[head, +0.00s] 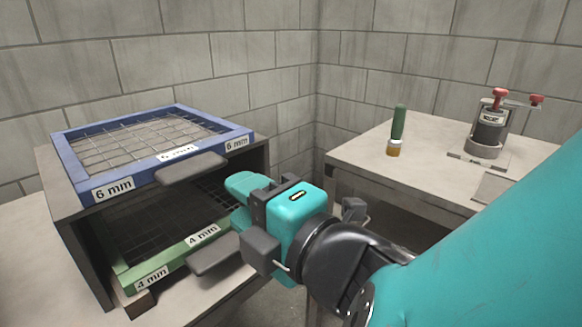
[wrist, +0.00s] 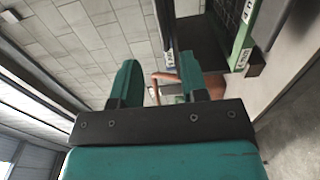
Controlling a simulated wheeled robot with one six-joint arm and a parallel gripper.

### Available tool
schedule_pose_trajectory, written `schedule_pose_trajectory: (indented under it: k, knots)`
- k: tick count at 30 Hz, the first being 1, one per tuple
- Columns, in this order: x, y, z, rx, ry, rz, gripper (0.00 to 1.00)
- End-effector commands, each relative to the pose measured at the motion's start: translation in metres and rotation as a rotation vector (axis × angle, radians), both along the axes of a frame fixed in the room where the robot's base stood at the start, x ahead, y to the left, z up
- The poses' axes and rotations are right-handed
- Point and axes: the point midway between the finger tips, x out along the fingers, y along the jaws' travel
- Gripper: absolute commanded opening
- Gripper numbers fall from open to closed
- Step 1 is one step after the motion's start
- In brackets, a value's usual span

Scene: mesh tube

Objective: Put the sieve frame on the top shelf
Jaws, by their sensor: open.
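A blue sieve frame (head: 180,106) with a wire mesh and "6 mm" labels lies on top of the dark shelf unit (head: 82,248). A green sieve frame (head: 168,262) with "4 mm" labels sits in the lower opening, its far part in shadow. The green frame also shows at the upper right of the wrist view (wrist: 243,45). Dark grey handle-like plates jut out near the front of each frame. My gripper (head: 238,201) is open at the right front of the unit, with its fingers apart. No held frame shows between its fingers in the wrist view (wrist: 158,75).
A second table (head: 360,159) stands at the right, with a green-topped bottle (head: 398,124) and a metal device with red knobs (head: 488,132). A gap separates it from the unit's table (head: 30,240). Block walls (head: 260,60) close the back.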

Motion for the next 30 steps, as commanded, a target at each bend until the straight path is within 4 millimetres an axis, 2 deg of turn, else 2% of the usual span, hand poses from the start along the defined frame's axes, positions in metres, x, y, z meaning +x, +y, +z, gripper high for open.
schedule_pose_trajectory:
  k: [6,13,21,23,26,28,30]
  knots:
    - [-0.005,-0.011,-0.003,0.01,0.001,-0.011,0.4]
    - [-0.012,-0.014,0.0,0.002,-0.002,0.004,0.4]
    - [-0.009,-0.018,-0.001,0.003,0.031,-0.012,0.4]
    - [0.0,-0.027,-0.007,0.013,0.109,-0.053,0.4]
    - [0.023,-0.058,-0.028,0.055,0.369,-0.185,0.4]
    - [0.034,-0.088,-0.049,0.112,0.629,-0.313,0.4]
    - [0.032,-0.118,-0.071,0.176,0.912,-0.448,0.4]
